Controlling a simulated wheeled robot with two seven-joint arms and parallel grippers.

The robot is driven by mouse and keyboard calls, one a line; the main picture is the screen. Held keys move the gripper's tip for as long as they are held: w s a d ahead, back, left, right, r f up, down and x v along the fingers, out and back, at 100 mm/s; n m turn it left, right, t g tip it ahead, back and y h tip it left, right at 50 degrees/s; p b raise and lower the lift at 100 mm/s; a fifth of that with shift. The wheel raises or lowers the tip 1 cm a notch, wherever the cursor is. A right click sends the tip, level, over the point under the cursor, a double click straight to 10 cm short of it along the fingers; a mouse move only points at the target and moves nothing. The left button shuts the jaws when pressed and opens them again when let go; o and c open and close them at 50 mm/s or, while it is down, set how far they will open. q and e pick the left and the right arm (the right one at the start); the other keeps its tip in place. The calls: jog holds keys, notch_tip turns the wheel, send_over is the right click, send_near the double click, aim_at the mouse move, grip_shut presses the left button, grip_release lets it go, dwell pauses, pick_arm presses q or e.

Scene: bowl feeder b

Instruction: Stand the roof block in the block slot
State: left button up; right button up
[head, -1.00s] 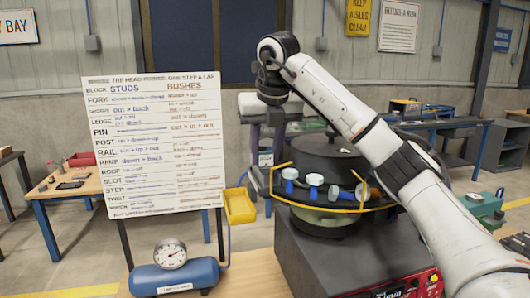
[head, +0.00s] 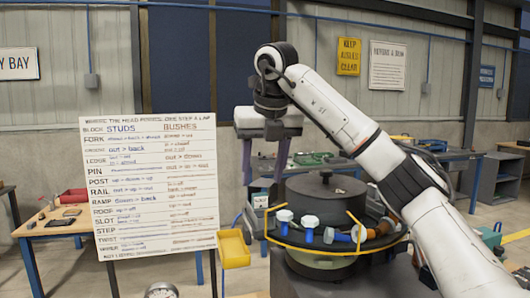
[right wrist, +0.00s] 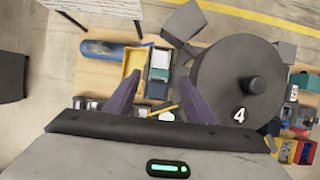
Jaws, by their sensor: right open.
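I cannot pick out the roof block or the block slot in either view. A board (head: 150,255) in the head view has a row labelled ROOF, its writing too small to read fully. My right gripper (head: 263,180) points down, left of the dark bowl feeder (head: 325,190) in the head view. My left gripper is not in view.
Blue-and-white studs (head: 309,229) and orange parts (head: 336,236) sit on the feeder's rim, behind a yellow rail. A yellow bin (head: 234,250) stands between board and feeder. Small boxes (right wrist: 158,70) lie below the gripper in the wrist view. A side table (head: 60,224) is at left.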

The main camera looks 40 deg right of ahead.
jog(key=shift+v, duration=2.9)
